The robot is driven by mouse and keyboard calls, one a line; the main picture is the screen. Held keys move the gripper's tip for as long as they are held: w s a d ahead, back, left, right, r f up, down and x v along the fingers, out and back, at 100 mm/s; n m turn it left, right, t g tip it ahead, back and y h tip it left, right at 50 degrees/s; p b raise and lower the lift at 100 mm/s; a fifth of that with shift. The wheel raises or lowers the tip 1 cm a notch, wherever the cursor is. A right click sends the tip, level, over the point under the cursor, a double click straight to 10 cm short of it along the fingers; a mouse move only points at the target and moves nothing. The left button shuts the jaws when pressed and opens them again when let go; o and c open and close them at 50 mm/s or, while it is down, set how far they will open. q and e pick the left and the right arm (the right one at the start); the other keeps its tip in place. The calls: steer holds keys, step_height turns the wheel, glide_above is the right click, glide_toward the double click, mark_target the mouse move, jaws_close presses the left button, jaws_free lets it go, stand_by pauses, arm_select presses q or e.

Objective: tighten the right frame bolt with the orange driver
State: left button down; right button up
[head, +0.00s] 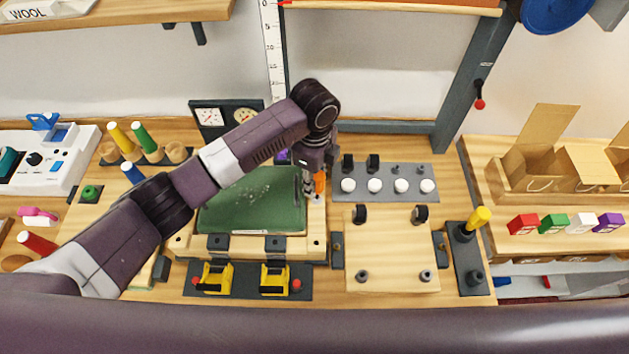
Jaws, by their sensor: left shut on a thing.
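My left gripper (309,183) reaches in from the left and points down at the right side of a wooden frame (312,220) around a green panel (240,215). It is shut on the orange driver (320,183), of which only a small orange part shows beside the fingers. The driver is over the frame's right rail; its tip is hidden, and I cannot tell whether it touches a bolt. The right frame bolt cannot be made out clearly. My right gripper is not in view.
Two yellow clamps (217,278) stand at the frame's front edge. To the right are a rack with white knobs (400,186), a wooden plate with dark posts (390,250), and a yellow-handled tool (478,218) in a dark holder. Colored-handled tools (145,138) stand back left.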

arm_select(q)
steer(key=c, duration=1.8)
jaws_free()
steer(key=n, duration=0.3)
steer(key=shift+s, duration=0.15)
steer(key=n, duration=0.4)
steer(key=shift+s, duration=0.1)
steer(key=n, duration=0.3)
steer(key=shift+s+n, duration=0.1)
steer(key=shift+n, duration=0.3)
steer(key=n, duration=0.4)
steer(key=shift+s, duration=0.1)
